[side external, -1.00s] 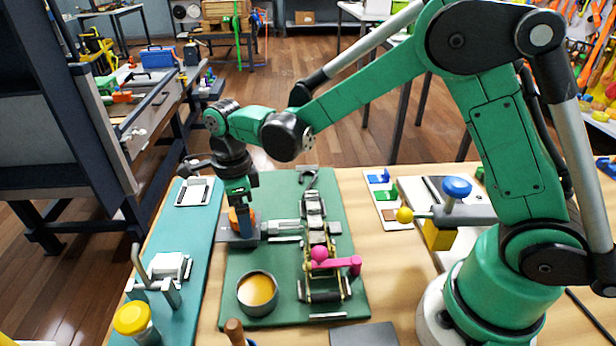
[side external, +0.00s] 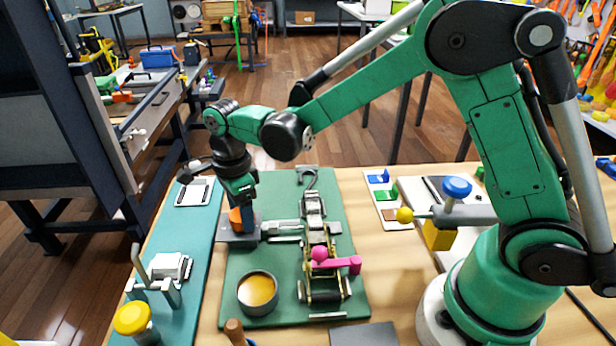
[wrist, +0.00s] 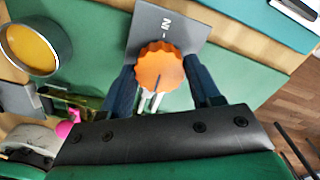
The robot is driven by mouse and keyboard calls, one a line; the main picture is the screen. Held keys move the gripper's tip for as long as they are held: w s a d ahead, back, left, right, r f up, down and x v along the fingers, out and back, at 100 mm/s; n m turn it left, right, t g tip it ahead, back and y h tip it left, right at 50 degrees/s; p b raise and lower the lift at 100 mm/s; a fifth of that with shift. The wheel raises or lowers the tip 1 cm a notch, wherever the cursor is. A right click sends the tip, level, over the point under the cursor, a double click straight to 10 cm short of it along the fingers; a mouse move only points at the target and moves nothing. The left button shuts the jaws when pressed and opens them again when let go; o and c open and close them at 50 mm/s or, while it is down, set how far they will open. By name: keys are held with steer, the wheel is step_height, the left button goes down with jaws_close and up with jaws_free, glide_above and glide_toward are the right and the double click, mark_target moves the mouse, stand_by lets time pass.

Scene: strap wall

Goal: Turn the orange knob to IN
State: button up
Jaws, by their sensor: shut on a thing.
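The orange knob (wrist: 160,66) has a scalloped edge and a dark pointer line on top. It sits on a grey plate (wrist: 178,25) marked "IN" with a short dash beside the letters. In the wrist view the pointer line runs toward the bottom of the picture, away from the IN mark. My gripper (wrist: 163,80) has its blue fingers on both sides of the knob, shut on it. In the side view my gripper (side external: 238,222) points down over the plate and partly hides the knob (side external: 235,217).
A metal strap mechanism with a pink handle (side external: 335,262) stands right of the knob on the green board (side external: 282,190). A round cup with yellow content (side external: 257,291) stands nearer the front. A teal board (side external: 195,235) with a grey clamp lies at left.

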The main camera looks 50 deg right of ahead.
steer(key=n, duration=0.4)
steer(key=shift+n, duration=0.3)
steer(key=n, duration=0.4)
steer(key=shift+n, duration=0.3)
steer(key=n, duration=0.4)
steer(key=shift+n, duration=0.3)
steer(key=n, duration=1.3)
steer(key=shift+n, duration=0.3)
steer(key=n, duration=0.4)
steer(key=shift+n, duration=2.8)
